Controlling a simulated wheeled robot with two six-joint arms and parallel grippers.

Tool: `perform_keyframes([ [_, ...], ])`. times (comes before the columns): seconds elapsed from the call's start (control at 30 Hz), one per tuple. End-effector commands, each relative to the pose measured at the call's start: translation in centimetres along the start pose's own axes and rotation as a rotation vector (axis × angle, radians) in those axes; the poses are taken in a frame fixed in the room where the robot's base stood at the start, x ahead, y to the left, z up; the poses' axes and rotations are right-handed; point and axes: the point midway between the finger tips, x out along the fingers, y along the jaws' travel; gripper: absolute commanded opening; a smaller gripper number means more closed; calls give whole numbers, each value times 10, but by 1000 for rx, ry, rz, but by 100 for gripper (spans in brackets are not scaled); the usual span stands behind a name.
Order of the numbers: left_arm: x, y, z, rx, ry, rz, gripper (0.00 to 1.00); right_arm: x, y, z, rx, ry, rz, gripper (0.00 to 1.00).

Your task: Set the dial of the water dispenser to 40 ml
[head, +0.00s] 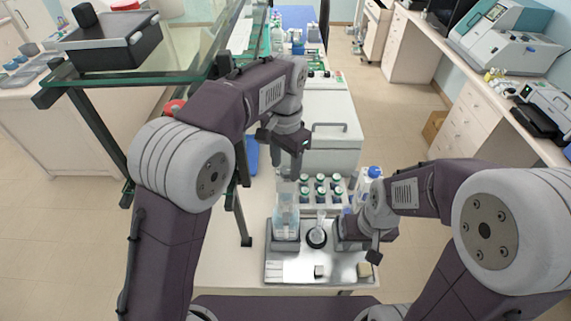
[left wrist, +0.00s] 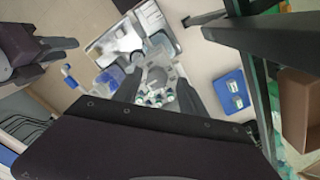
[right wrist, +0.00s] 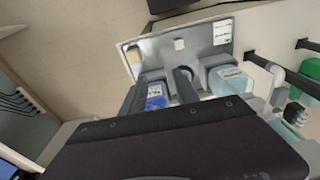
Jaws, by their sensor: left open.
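A white bottle with a blue top (head: 374,172), possibly the water dispenser, stands behind my right gripper; its dial and marks cannot be made out. A clear cup (head: 286,216) stands in a grey holder on a metal tray (head: 292,270); it shows with pale blue liquid in the right wrist view (right wrist: 232,84). My right gripper (head: 345,232) is low over the tray's right side. In the right wrist view its fingers are on either side of a blue-labelled container (right wrist: 155,96); contact is unclear.
A rack of several capped bottles (head: 320,188) stands behind the tray. A black round piece (head: 317,238) is between the holders. A white box with a handle (head: 335,130) is farther back. A glass shelf (head: 185,70) with a dark bin (head: 110,45) is at upper left.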

Motion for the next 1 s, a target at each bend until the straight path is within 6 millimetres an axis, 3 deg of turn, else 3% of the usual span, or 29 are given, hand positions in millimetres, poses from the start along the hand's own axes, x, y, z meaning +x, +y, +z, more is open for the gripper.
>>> perform_keyframes([
  [0.2,1,0,0,0,1,0,49,0,0,0,0,0,0,36],
  [0.4,1,0,0,0,0,0,0,0,0,0,0,0,0,36],
  [0.73,0,0,0,-40,-1,1,0,-5,0,0,0,0,0,36],
  [1.0,-2,1,0,-215,-3,1,0,-19,0,-2,0,0,0,36],
])
